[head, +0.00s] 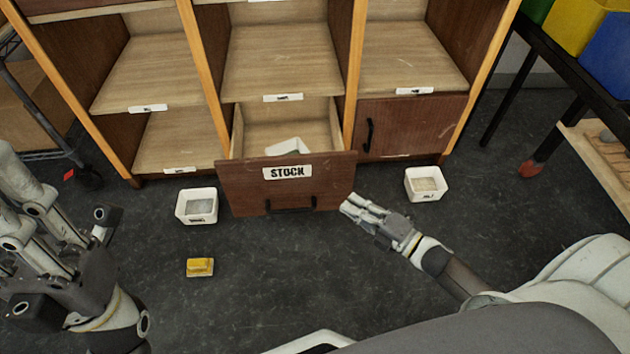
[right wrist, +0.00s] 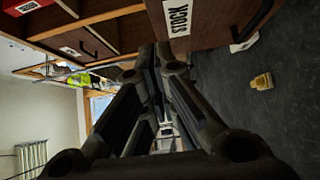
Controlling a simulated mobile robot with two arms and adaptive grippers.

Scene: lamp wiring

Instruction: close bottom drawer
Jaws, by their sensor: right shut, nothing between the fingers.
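The bottom drawer (head: 240,192) is pulled out of the middle column of the shelf unit. Its brown front has a white STOCK label and a dark bar handle (head: 291,206), and a white container (head: 288,147) lies inside. My right gripper (head: 350,205) is shut and empty, close to the right end of the drawer front. I cannot tell whether it touches. In the right wrist view the drawer front (right wrist: 215,20) shows beyond the fingers (right wrist: 150,65). My left gripper (head: 70,225) is at the left, away from the drawer, with its fingers spread apart.
White bins stand on the floor left (head: 197,206) and right (head: 426,183) of the drawer. A yellow object (head: 199,267) lies on the floor in front, at left. A closed cabinet door (head: 412,125) is right of the drawer. The floor before the drawer front is mostly clear.

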